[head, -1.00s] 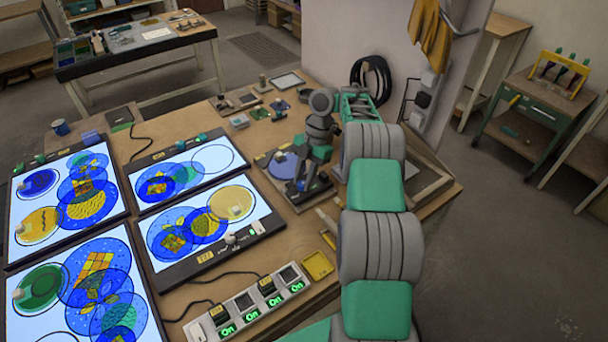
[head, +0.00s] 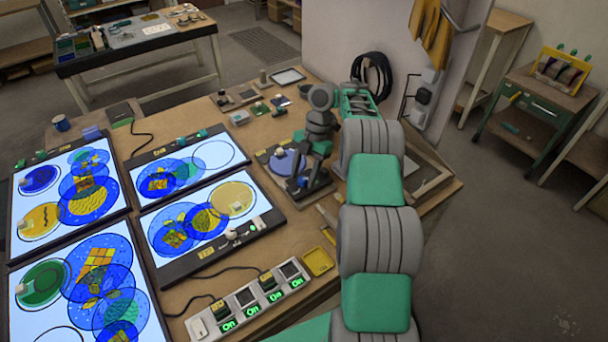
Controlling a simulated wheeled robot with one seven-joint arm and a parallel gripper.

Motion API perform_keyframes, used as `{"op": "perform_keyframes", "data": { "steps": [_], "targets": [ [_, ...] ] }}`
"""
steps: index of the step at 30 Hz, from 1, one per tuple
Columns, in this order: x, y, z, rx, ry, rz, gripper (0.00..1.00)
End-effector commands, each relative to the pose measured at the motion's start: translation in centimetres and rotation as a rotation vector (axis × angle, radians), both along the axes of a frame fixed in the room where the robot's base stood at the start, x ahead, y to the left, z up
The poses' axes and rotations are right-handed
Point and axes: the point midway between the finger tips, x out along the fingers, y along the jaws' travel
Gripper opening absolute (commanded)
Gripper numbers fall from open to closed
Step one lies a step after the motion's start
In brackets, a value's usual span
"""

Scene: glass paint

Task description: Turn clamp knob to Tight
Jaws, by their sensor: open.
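My gripper (head: 299,184) points down over a small dark fixture board (head: 262,156) with a round blue-purple disc (head: 283,161), near the table's right side. Its fingers are open and appear empty. They are at the front right of the disc; whether they touch anything there I cannot tell. The clamp knob cannot be made out clearly; the gripper and wrist cover part of the board. No Tight mark is readable at this size.
Lit panels with coloured glass circles (head: 205,222) fill the table's left. A power strip (head: 250,302) with several green "On" labels and a yellow tray (head: 318,262) lie in front. Small parts (head: 239,118) lie behind the board. A wall (head: 345,45) stands behind my arm.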

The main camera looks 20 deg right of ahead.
Motion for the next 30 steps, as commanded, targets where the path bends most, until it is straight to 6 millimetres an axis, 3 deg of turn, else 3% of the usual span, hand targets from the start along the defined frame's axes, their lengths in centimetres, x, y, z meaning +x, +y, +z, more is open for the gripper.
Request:
{"op": "perform_keyframes", "data": {
  "steps": [5, 11, 14, 21, 23, 30],
  "targets": [
    [0.0, 0.0, 0.5, 0.0, 0.0, 0.0, 0.48],
    [0.0, 0.0, 4.0, 0.0, -0.002, 0.001, 0.48],
    [-1.3, 0.2, 4.5, -0.001, -0.003, -0.001, 0.48],
    [-5.2, 1.1, 9.4, -0.002, -0.003, -0.001, 0.48],
    [-6.4, 1.3, 9.2, 0.0, -0.001, 0.0, 0.48],
    [-11.2, 2.3, 11.6, -0.001, -0.003, -0.001, 0.48]
  ]
}}
